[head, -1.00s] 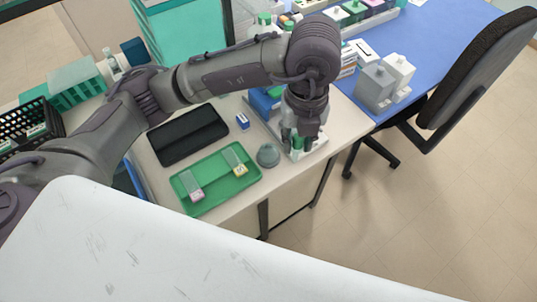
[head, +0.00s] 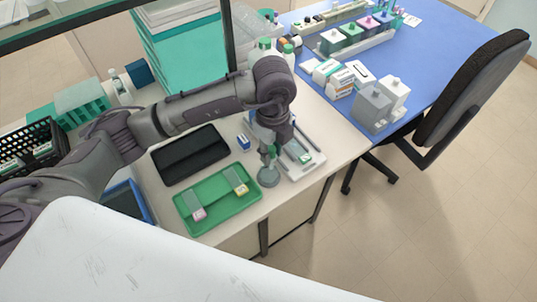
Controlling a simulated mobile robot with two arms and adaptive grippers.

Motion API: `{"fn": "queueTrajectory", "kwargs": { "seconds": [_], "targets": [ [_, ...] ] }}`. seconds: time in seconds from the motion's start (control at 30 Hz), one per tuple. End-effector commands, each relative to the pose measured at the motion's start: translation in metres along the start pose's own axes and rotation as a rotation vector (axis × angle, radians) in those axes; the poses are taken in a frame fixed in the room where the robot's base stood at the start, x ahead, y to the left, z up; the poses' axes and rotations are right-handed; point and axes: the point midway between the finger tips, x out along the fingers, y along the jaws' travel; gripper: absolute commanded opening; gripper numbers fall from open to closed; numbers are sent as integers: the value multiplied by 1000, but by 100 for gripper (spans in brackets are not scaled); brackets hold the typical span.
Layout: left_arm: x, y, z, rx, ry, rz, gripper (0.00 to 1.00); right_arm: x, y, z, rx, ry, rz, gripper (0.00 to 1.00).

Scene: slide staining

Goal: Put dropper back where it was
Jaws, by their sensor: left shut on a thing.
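My left gripper (head: 273,146) hangs pointing down at the near end of the bench, with its fingers closed around a small green-topped item. I take this item to be the dropper (head: 271,155); its lower end is hard to make out. Directly below the fingers stands a grey, dome-shaped pot (head: 268,178). I cannot tell whether the dropper touches the pot or is inside it. My right gripper is not in view.
A green tray (head: 222,211) with slides lies left of the pot, with a black tray (head: 188,155) behind it. A white slide holder (head: 301,167) is close on the right. Grey and white jars (head: 373,109) stand on the blue table.

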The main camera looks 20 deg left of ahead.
Motion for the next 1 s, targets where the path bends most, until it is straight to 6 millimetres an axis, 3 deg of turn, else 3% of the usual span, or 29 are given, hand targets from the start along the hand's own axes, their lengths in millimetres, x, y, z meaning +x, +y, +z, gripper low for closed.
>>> {"fn": "queueTrajectory", "kwargs": {
  "seconds": [0.27, 0.53, 1.0],
  "targets": [
    [11, 1, 10, 1, 1, 3, 14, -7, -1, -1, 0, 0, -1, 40],
    [44, 0, 10, 2, 0, 2, 14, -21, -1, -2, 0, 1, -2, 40],
    [54, 0, 10, 2, 0, 0, 14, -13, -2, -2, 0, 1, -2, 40]
  ]
}}
